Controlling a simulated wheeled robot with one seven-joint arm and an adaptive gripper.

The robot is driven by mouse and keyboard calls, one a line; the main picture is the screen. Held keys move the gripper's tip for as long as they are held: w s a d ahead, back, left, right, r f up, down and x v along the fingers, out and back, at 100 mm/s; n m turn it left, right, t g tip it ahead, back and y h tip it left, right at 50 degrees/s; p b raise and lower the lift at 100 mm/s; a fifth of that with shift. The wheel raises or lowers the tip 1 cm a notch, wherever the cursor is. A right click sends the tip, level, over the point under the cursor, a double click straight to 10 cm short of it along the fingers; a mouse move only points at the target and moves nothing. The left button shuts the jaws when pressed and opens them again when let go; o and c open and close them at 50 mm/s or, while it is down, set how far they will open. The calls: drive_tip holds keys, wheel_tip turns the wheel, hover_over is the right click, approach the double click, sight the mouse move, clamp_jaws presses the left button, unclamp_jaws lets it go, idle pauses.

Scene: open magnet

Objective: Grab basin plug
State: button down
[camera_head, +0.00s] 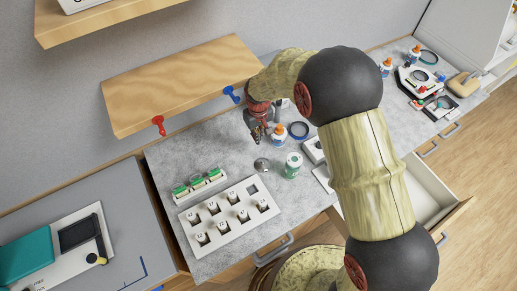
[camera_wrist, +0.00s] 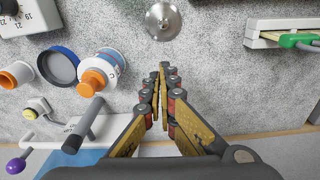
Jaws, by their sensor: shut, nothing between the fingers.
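The basin plug appears to be the small round silver disc (camera_head: 262,164) lying on the grey speckled counter. In the wrist view the silver disc (camera_wrist: 163,19) is at the top centre, with a small knob in its middle. My gripper (camera_head: 257,136) is above the counter, a little behind the disc in the head view. In the wrist view my gripper (camera_wrist: 161,78) is shut with its fingertips together and nothing between them. The fingertips are apart from the disc. The disc is in full view in the head view; its top edge is close to the frame edge in the wrist view.
A white can with a green label (camera_head: 292,165) stands right of the disc. A glue bottle with an orange cap (camera_wrist: 103,70) stands beside my gripper. A white panel with several switches (camera_head: 228,217) and a green-topped holder (camera_head: 200,184) lie left. A wooden shelf (camera_head: 180,82) hangs behind.

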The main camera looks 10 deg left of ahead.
sight(259, 158)
drive_tip(key=shift+n+g, duration=0.3)
drive_tip(key=shift+g, duration=0.1)
drive_tip(key=f, duration=0.3)
drive_tip(key=s+f, duration=0.1)
drive_tip(key=f, duration=0.6)
drive_tip(key=shift+s+d, duration=0.35)
drive_tip(key=shift+f, duration=0.1)
